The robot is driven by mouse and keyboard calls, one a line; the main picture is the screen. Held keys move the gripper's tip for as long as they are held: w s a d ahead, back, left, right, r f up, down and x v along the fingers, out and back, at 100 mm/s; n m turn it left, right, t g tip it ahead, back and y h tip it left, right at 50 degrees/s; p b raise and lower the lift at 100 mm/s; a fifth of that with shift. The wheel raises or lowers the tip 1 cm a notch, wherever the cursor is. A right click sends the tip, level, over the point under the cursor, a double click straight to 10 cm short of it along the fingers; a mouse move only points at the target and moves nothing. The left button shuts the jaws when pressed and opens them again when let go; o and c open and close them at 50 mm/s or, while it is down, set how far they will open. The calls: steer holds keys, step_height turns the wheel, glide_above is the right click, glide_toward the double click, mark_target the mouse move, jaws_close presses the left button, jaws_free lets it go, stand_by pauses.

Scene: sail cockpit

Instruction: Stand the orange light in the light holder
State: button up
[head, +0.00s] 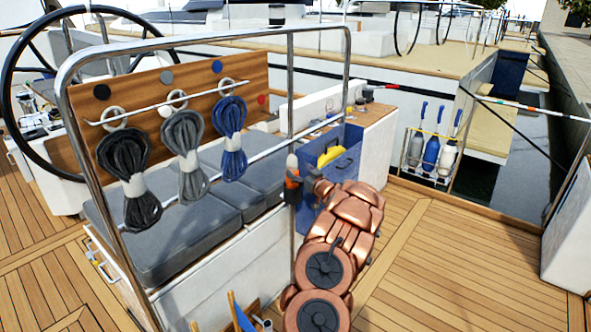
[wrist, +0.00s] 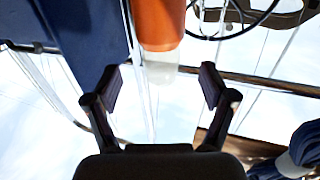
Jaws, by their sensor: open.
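The orange light (head: 292,181) has an orange body and a pale, whitish end. In the head view it is upright beside the vertical rail post, pale end up. It also shows in the wrist view (wrist: 162,22), at the top centre, its pale end toward the gap between my fingers.
A blue box (head: 338,165) with a yellow item is behind my gripper. Grey cushions (head: 165,235) lie at left. The deck (head: 460,265) at right is clear.

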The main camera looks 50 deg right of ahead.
steer(key=v, duration=0.7)
stand_by(1.1)
